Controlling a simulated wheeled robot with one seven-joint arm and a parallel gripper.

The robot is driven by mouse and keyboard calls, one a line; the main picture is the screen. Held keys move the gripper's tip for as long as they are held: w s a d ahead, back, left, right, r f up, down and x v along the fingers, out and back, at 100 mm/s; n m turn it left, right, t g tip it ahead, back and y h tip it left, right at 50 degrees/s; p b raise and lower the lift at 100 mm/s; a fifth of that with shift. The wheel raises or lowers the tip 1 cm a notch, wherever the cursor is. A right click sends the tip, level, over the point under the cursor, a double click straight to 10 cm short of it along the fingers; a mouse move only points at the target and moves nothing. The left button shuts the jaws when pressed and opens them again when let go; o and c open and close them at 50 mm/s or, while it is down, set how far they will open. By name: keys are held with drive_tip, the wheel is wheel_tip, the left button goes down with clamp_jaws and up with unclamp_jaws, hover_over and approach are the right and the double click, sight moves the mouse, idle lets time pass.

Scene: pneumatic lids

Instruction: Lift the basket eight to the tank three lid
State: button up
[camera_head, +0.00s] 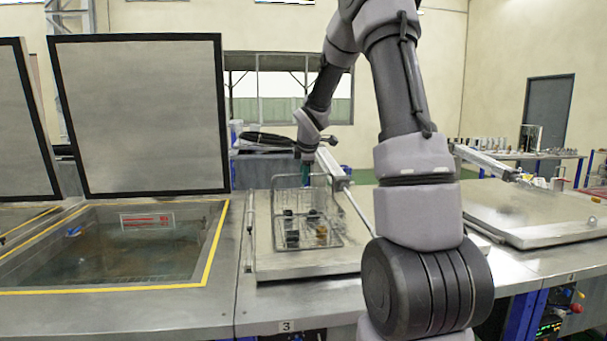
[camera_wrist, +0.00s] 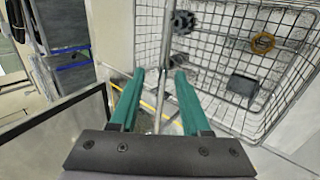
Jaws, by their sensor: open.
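The wire basket (camera_head: 325,238) stands on the closed flat metal lid (camera_head: 264,262) of the tank marked 3. It holds several small dark parts and a yellowish one. In the wrist view the basket (camera_wrist: 215,35) fills the upper right, with grey gear-like parts and a yellow ring on its rods. My gripper (camera_head: 306,172) is at the basket's tall handle. In the wrist view its two teal fingers (camera_wrist: 160,75) are apart, with a thin metal bar of the basket showing between them. Contact with the bar cannot be told.
An open tank (camera_head: 140,245) with liquid and a raised lid (camera_head: 140,115) lies to the left. Another closed lid (camera_head: 525,210) is at the right. A lid arm (camera_head: 345,185) slopes beside the basket. A window and a grey door (camera_head: 548,110) are behind.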

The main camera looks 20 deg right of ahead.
drive_tip(key=s+r, duration=0.3)
drive_tip(key=r, duration=0.7)
drive_tip(key=s+a+r, duration=0.1)
drive_tip(key=s+r, duration=0.2)
drive_tip(key=r, duration=0.7)
drive_tip(key=shift+a+r, duration=0.15)
drive_tip(key=shift+r, duration=0.05)
drive_tip(key=s+a+f+m+y, duration=0.1)
drive_tip(key=s+a+f+m, duration=0.1)
drive_tip(key=s+m, duration=0.4)
drive_tip(key=s+a+f+m+y, duration=0.1)
drive_tip(key=s+a+f+m, duration=0.2)
drive_tip(key=s+m, duration=0.4)
drive_tip(key=s+a+f+m+y, duration=0.1)
drive_tip(key=s+a+m, duration=0.4)
drive_tip(key=s, duration=1.3)
drive_tip(key=shift+f+m+y, duration=0.3)
drive_tip(key=shift+f+m, duration=0.5)
drive_tip(key=shift+f, duration=0.1)
